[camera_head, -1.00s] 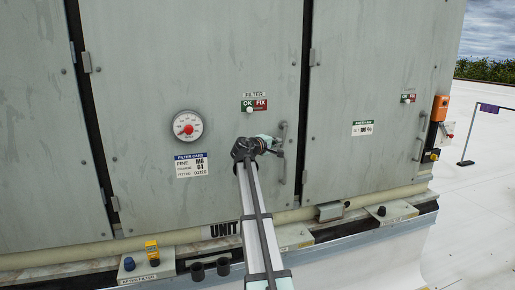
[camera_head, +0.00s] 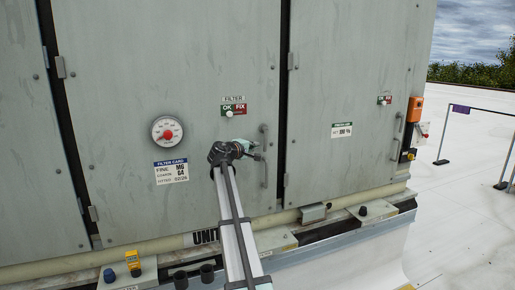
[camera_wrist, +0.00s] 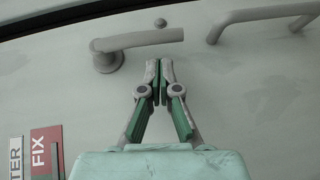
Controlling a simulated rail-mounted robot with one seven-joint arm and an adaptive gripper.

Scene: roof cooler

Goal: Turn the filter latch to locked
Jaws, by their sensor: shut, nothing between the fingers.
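The filter latch is a grey lever on a round pivot. In the wrist view the lever (camera_wrist: 145,39) runs from its pivot at left to a free end at right; in the head view the lever (camera_head: 264,134) hangs down from its pivot on the filter door. My gripper (camera_wrist: 160,68) is shut with nothing between its fingers. Its tips are just below the lever in the wrist view, apart from it in the picture; depth is unclear. In the head view my gripper (camera_head: 254,151) is just left of the lever's lower end.
A fixed grey pull handle (camera_wrist: 265,16) is close beyond the lever's free end. The green and red OK/FIX plate (camera_head: 234,108) is up and left of the latch. A round gauge (camera_head: 167,130) and filter card (camera_head: 171,170) are further left.

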